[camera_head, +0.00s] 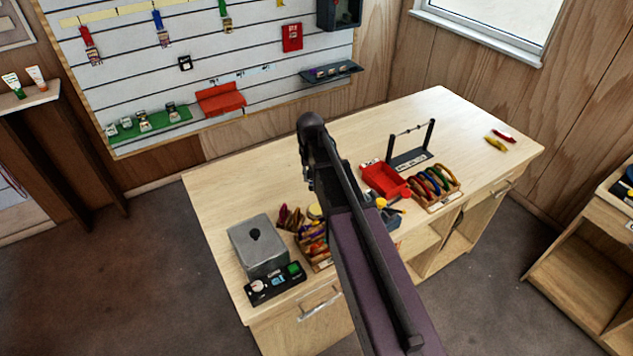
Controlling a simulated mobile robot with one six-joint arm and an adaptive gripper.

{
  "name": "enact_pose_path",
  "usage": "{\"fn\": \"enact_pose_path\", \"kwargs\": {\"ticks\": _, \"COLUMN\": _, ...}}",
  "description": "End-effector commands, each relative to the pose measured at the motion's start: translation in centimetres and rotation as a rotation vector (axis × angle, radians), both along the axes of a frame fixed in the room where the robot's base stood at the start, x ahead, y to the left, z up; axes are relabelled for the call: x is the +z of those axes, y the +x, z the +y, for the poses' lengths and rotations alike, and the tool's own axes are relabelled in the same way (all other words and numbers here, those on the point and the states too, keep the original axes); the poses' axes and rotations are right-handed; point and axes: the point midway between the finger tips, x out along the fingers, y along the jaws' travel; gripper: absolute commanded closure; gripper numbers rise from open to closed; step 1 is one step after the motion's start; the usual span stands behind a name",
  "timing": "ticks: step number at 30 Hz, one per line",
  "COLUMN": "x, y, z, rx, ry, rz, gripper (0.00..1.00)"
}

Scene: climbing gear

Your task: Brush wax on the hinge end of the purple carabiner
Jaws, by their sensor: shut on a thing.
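My arm reaches up from the bottom of the head view over the workbench (240,190). My gripper (313,180) hangs at its end as a dark shape, mostly hidden behind the arm. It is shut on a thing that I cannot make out. I cannot pick out the purple carabiner. Carabiners in several colours stand in a wooden rack (433,189) right of the arm. A small dark stand (410,159) with two posts and a crossbar is behind it. A yellow round piece (381,203) shows beside the arm; I cannot tell whether it is wax or a brush.
A red tray (384,181) sits beside the rack. A grey box (258,248), a black control strip (275,284) and a wooden tray (316,247) of orange items crowd the left front. Red (503,136) and yellow (495,145) pieces lie far right. The bench's back left is clear.

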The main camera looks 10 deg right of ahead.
Motion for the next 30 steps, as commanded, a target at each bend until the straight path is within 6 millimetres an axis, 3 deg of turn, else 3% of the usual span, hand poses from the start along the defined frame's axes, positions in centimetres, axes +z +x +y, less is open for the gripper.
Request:
{"fn": "enact_pose_path", "kwargs": {"ticks": 12, "x": -0.6, "y": -2.1, "z": -1.4, "rx": -0.312, "ry": 0.003, "rz": 0.000, "gripper": 1.00}}
{"fn": "enact_pose_path", "kwargs": {"ticks": 30, "x": -1.1, "y": -2.1, "z": -1.5, "rx": -0.324, "ry": 0.002, "rz": 0.000, "gripper": 1.00}}
